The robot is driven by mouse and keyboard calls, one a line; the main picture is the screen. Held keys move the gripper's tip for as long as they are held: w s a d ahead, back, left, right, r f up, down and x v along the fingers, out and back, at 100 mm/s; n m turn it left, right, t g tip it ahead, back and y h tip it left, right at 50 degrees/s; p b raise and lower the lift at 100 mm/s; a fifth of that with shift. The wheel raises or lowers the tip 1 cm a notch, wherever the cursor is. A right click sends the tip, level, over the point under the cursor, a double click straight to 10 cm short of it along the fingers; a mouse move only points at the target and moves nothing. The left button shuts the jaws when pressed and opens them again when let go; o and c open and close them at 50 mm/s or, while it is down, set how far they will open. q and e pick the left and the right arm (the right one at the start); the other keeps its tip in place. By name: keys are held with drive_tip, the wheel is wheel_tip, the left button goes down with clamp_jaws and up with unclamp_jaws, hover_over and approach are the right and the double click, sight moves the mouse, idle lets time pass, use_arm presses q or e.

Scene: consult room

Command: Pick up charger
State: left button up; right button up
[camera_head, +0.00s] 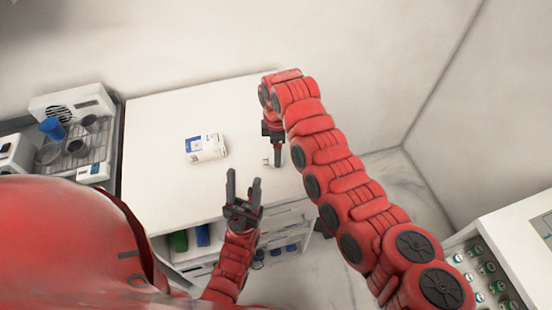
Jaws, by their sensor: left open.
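My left gripper (243,186) is open and empty, its two dark fingers pointing up the picture over the front part of the white cabinet top. My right gripper (277,157) points down at the right part of the cabinet top; its fingers overlap in this view, so its opening is unclear. A very small pale item (265,161) shows just left of the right fingertips. It may be the charger, but it is too small to tell, and whether the fingers touch it is unclear.
A white box with a blue label (206,148) lies on the white cabinet (160,120). A rack with a blue-topped item (52,128) stands at the left. Shelves below hold green and blue items. A case of green-capped vials (490,268) is at lower right.

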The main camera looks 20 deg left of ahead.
sight(273, 162)
wheel_tip(273, 162, down, 3)
drive_tip(key=shift+s+a+f+p, duration=0.1)
drive_tip(key=shift+s+f+p, duration=0.1)
drive_tip(key=shift+p, duration=0.65)
drive_tip(key=shift+w+f, duration=0.15)
drive_tip(key=shift+f, duration=0.15)
clamp_jaws()
